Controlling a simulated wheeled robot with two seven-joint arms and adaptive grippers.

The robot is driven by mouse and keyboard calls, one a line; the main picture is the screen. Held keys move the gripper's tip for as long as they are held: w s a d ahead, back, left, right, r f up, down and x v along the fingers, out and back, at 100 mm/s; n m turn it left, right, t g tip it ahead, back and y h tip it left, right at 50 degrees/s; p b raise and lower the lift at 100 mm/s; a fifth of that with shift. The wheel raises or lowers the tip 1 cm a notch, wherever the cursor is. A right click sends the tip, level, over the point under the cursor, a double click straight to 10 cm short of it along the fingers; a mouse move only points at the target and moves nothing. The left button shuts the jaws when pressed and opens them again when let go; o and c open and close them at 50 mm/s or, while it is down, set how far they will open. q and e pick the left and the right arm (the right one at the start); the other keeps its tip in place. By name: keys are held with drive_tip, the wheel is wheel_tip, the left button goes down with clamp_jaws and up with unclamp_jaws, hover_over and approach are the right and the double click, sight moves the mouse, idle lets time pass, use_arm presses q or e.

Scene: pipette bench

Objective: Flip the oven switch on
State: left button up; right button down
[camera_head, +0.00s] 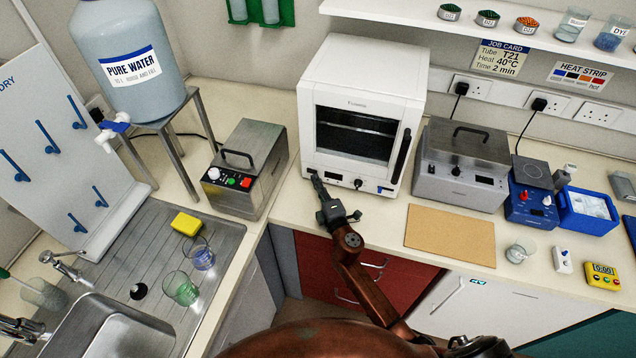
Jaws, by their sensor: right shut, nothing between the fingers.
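The white oven (365,80) stands against the back wall with its door shut and a black handle at the right. Its lower front panel carries a dark display near the left, a round dark knob (358,183) and a small blue-marked control (385,190) at the right end. I cannot tell for sure which control is the switch or its position. My right gripper (317,180) is shut and empty, its fingertips at the panel's lower left corner, covering part of it. I cannot tell whether they touch. My left gripper is not in view.
A steel box with a handle (250,165) stands left of the oven, and a steel bath (460,165) stands right. A brown board (450,235) lies on the counter. The sink (110,320) and glasses are at left. Counter directly before the oven is narrow.

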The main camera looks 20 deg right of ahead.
drive_tip(key=shift+w+d, duration=0.4)
drive_tip(key=shift+d, duration=0.15)
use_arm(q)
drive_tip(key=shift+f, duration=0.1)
use_arm(e)
drive_tip(key=shift+s+a, duration=0.1)
drive_tip(key=shift+s, duration=0.15)
drive_tip(key=s, duration=0.3)
drive_tip(key=s+a, duration=0.1)
drive_tip(key=s, duration=0.2)
drive_tip(key=shift+a, duration=0.15)
drive_tip(key=s+d, duration=0.1)
drive_tip(key=s, duration=0.2)
drive_tip(key=s+d, duration=0.1)
drive_tip(key=s, duration=0.1)
drive_tip(key=shift+s+d, duration=0.3)
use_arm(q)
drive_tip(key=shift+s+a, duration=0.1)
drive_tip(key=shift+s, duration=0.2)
use_arm(e)
drive_tip(key=shift+s+d, duration=0.1)
drive_tip(key=shift+s, duration=0.4)
